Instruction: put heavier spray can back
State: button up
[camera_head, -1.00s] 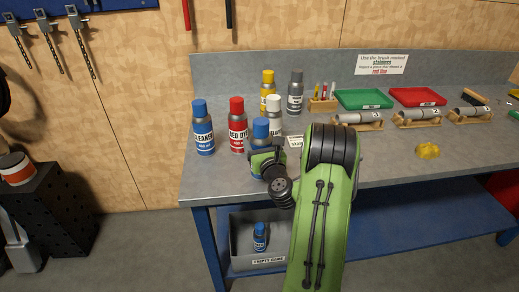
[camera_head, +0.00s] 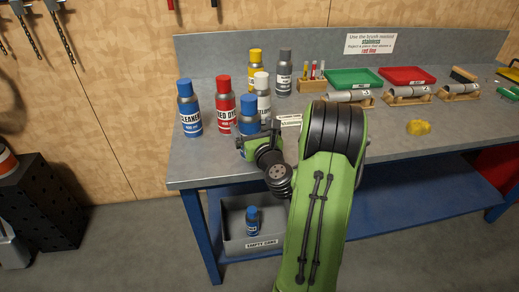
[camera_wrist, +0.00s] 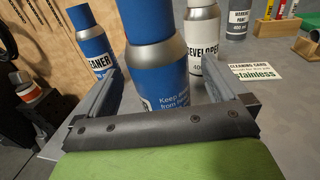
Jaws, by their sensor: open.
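A blue spray can (camera_head: 249,116) stands on the workbench (camera_head: 222,175) near its front left part. It is upright in the wrist view (camera_wrist: 156,75), with small print on its label facing me. My gripper (camera_wrist: 161,70) is open, with one finger on each side of this can. In the head view my gripper (camera_head: 258,138) partly hides the can's lower part. Another blue can marked CLEANER (camera_head: 189,108) stands to the left. A third blue can (camera_head: 252,220) stands in the grey EMPTY CANS bin (camera_head: 272,236) under the bench. I cannot tell weights by sight.
A red dye can (camera_head: 225,103), a white-capped developer can (camera_head: 262,90), a yellow can (camera_head: 254,65) and a grey can (camera_head: 284,72) stand close around. A cleaning card (camera_wrist: 256,72) lies to the right. Bare bench lies left of the cleaner can.

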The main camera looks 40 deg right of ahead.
jog(key=b+v, duration=0.1)
jog(key=v, duration=0.1)
jog(key=b+v, duration=0.3)
jog(key=v, duration=0.1)
jog(key=shift+f, duration=0.4)
jog(key=a+f+n+g+y+b, duration=0.35)
jog(key=a+n+y, duration=0.55)
jog(key=a+n, duration=1.25)
jog(key=s+a+f+n+g, duration=0.1)
jog(key=s+a+n+g, duration=0.1)
jog(key=s+n, duration=0.6)
jog(key=s+a+f+n+g+h, duration=0.1)
jog(key=s+a+f+n+g, duration=0.1)
jog(key=s+n+g, duration=0.3)
jog(key=s+n, duration=0.4)
jog(key=n, duration=0.2)
jog(key=shift+s+a, duration=0.35)
notch_tip(320, 180, up, 18)
jog(key=p, duration=1.8)
jog(key=shift+p, duration=0.3)
jog(key=shift+n, duration=0.25)
